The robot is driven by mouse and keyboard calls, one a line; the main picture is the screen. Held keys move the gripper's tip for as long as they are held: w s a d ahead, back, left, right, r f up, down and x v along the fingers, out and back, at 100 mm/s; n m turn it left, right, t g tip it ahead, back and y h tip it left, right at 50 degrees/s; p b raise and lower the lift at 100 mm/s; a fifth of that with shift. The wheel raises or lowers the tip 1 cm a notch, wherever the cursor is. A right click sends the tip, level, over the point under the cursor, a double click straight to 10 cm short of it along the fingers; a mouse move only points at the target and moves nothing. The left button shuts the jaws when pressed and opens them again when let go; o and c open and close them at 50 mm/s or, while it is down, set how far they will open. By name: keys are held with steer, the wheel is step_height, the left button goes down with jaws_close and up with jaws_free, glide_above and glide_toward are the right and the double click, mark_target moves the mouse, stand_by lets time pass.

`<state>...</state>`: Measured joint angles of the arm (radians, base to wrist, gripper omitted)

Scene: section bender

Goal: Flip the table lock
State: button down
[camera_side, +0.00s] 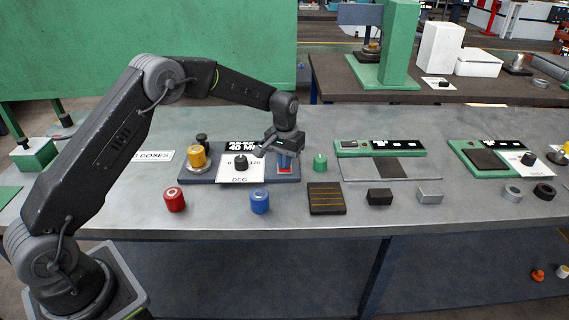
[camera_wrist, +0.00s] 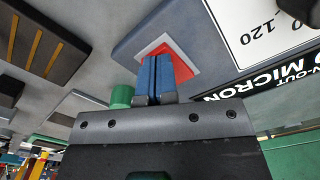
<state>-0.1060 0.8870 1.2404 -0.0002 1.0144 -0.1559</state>
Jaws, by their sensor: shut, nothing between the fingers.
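My gripper (camera_side: 284,162) is over the right end of a dark blue-grey base plate (camera_side: 230,177) on the bench. Its blue fingers (camera_wrist: 155,70) are shut together and empty. They point at a red square (camera_wrist: 183,65) on the plate, which also shows below the fingers in the side view (camera_side: 285,171). The fingers cover part of the red square, and I cannot tell whether they touch it. No lock lever is clearly visible; it may be hidden behind the fingers. A white dial card (camera_side: 240,174) with a black knob (camera_side: 240,162) is left of the gripper.
A yellow-topped post (camera_side: 197,157) stands on the plate's left. A green cylinder (camera_side: 320,161) stands close to the right of my gripper. Red (camera_side: 174,200) and blue (camera_side: 260,201) cylinders and a striped dark block (camera_side: 326,199) are in front. Green-framed stations stand further right.

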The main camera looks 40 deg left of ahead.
steer(key=shift+f, duration=0.2)
steer(key=shift+r, duration=3.55)
steer(key=shift+r, duration=0.1)
steer(key=s+d+r+m+t, duration=0.1)
steer(key=s+d+r+t, duration=0.25)
steer(key=s+r, duration=1.15)
steer(key=s+d+f+m+t, duration=0.1)
steer(key=s+d+m+t, duration=0.1)
steer(key=s, duration=1.8)
steer(key=shift+d, duration=0.2)
